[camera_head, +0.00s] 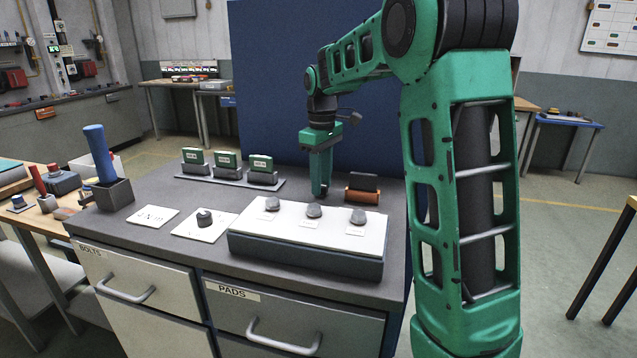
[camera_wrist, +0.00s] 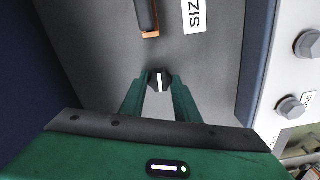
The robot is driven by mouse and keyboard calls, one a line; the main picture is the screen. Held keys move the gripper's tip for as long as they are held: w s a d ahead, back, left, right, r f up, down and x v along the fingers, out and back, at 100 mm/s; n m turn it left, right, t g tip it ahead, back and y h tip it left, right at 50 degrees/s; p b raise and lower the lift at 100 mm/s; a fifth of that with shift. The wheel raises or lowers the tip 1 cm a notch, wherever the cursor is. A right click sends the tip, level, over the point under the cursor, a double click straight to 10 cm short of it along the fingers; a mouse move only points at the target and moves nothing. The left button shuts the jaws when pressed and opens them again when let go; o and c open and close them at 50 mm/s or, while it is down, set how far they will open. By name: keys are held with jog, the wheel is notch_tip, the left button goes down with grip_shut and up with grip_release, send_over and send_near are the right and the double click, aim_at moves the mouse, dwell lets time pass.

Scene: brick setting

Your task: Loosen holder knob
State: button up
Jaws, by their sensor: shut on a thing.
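A small dark knob (camera_wrist: 159,79) with a white line on its face shows in the wrist view. It sits between the fingertips of my gripper (camera_wrist: 159,84), which is shut on it. In the head view my gripper (camera_head: 320,191) points down at the back of the grey bench top, and its fingers hide the knob. A dark block with an orange-brown base (camera_head: 362,195) stands just right of my gripper. The same block shows at the top of the wrist view (camera_wrist: 149,33), apart from the fingers.
A raised white-topped board (camera_head: 290,228) with three grey hex pieces stands in front of my gripper. Three green-topped blocks (camera_head: 226,160) stand on a tray to the left. A dark cup (camera_head: 115,194) holds a blue-handled tool. A blue panel (camera_head: 270,80) rises behind the bench.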

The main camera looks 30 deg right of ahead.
jog(key=shift+w+r, duration=0.15)
jog(key=o, duration=1.1)
jog(key=shift+c, duration=0.2)
notch_tip(320, 180, up, 11)
jog(key=shift+f, duration=0.2)
